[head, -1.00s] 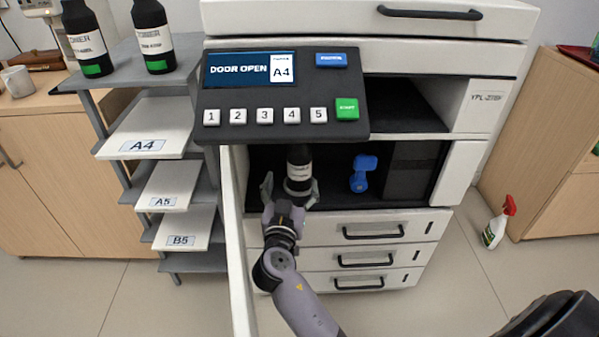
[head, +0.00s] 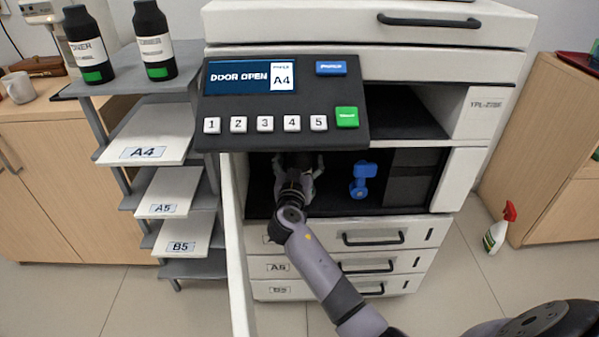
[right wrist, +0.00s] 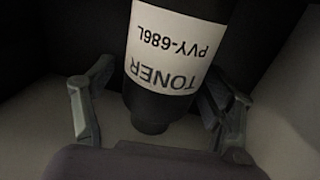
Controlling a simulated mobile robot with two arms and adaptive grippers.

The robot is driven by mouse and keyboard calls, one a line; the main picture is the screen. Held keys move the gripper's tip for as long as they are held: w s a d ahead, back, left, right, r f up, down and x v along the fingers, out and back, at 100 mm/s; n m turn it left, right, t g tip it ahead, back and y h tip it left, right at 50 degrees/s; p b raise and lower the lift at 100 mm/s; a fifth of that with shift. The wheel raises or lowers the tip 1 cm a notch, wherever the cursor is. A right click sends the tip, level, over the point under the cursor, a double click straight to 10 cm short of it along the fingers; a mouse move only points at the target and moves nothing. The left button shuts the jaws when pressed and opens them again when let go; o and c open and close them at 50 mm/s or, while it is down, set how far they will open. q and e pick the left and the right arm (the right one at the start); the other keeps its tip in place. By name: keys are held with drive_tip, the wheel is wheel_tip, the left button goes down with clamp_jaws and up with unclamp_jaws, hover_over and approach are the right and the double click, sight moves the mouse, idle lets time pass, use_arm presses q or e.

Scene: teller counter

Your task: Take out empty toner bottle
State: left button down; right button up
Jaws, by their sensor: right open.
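In the head view the bottle is mostly hidden behind my gripper and the panel. My left gripper is not in view.
The open door (head: 236,250) stands left of my arm. The control panel (head: 285,105) overhangs the compartment and reads DOOR OPEN. A blue handle (head: 360,181) is to the right inside. Two black toner bottles with green labels (head: 155,45) stand on the shelf rack.

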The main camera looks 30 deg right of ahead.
drive_tip(key=shift+c, duration=0.2)
drive_tip(key=c, duration=1.5)
